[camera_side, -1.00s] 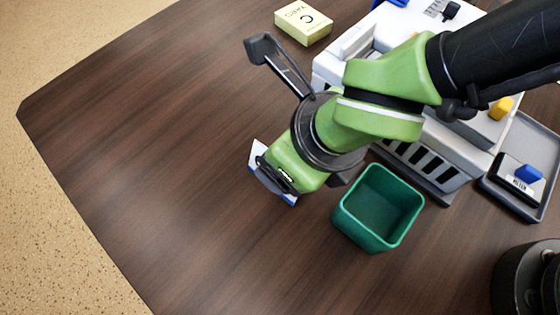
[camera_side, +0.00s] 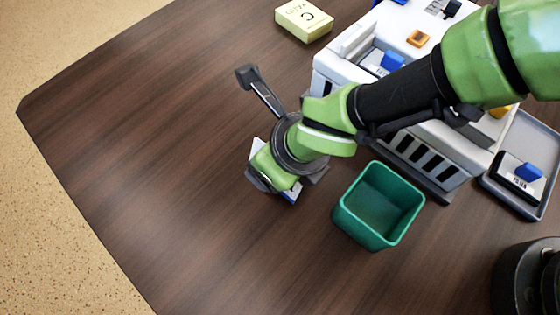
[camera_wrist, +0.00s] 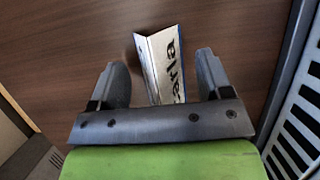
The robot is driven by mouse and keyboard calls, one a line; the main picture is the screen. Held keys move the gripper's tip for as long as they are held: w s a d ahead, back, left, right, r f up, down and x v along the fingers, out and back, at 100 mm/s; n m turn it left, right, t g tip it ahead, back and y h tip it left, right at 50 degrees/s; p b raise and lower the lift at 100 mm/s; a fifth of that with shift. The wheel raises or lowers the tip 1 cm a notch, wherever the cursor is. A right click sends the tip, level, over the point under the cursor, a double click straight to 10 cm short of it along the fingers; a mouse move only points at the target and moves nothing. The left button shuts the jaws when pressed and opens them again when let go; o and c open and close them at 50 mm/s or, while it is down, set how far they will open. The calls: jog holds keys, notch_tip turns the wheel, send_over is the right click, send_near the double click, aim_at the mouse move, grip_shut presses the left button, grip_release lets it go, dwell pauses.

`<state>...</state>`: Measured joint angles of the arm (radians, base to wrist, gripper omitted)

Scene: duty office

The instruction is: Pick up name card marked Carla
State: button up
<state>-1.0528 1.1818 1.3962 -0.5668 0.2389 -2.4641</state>
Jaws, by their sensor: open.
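The name card (camera_wrist: 160,62) is a white folded card with a blue edge, standing on the dark table. In the wrist view its dark lettering shows in part, with letters like "arla" readable. My gripper (camera_wrist: 158,75) is open, with one finger on each side of the card, and I see gaps between card and fingers.
A green open bin (camera_side: 345,222) stands right of the card. Behind it is a white machine (camera_side: 335,75) with slots. A yellow box (camera_side: 303,20) is at the back. The table's left is clear.

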jog(key=shift+f, duration=0.25)
dwell(0.4)
jog(key=c, duration=0.9)
